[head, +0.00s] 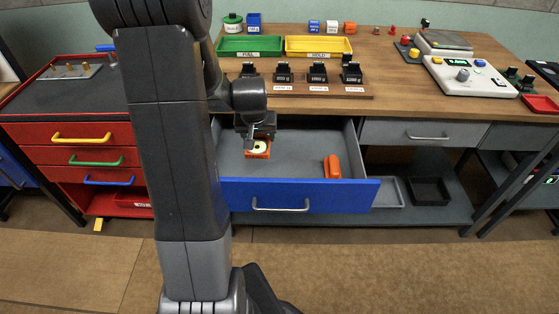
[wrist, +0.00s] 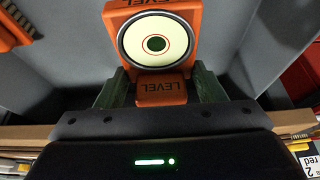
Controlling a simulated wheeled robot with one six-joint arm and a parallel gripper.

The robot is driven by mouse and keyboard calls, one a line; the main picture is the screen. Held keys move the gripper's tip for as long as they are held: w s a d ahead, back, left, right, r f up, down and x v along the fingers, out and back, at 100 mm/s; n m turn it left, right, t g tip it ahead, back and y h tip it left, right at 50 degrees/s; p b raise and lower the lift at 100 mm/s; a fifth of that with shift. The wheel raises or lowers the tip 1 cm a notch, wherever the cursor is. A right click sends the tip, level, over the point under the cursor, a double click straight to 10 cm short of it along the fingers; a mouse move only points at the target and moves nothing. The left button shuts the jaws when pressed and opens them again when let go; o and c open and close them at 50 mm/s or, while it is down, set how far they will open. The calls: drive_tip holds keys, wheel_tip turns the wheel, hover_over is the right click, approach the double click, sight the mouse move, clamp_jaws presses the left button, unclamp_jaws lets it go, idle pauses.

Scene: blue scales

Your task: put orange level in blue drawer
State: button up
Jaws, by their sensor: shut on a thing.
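The orange level (head: 258,150) has a round pale dial and is inside the open blue drawer (head: 240,196), at its left part. In the wrist view the orange level (wrist: 160,88) shows its dial with a dark ring and the word LEVEL. My gripper (head: 257,137) is over the left part of the drawer. In the wrist view my gripper (wrist: 155,88) has its two dark fingers on either side of the level's lower block, shut on it. I cannot tell whether the level touches the drawer floor.
Another orange object (head: 332,167) lies at the drawer's right side; part of it shows in the wrist view (wrist: 12,30). The wooden bench (head: 400,100) above holds green and yellow trays, black stands and a scale. A red cabinet (head: 85,140) stands left.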

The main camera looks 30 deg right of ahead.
sight(258, 147)
wheel_tip(258, 147, down, 10)
drive_tip(key=shift+r, duration=0.2)
idle(0.3)
drive_tip(key=shift+f+b, duration=0.2)
drive_tip(key=shift+b, duration=0.2)
drive_tip(key=o, duration=1.1)
drive_tip(key=shift+r, duration=0.2)
drive_tip(key=shift+r, duration=0.25)
drive_tip(key=p+v, duration=0.1)
drive_tip(key=v, duration=1)
drive_tip(key=shift+s+a+r, duration=0.15)
drive_tip(key=shift+r, duration=0.1)
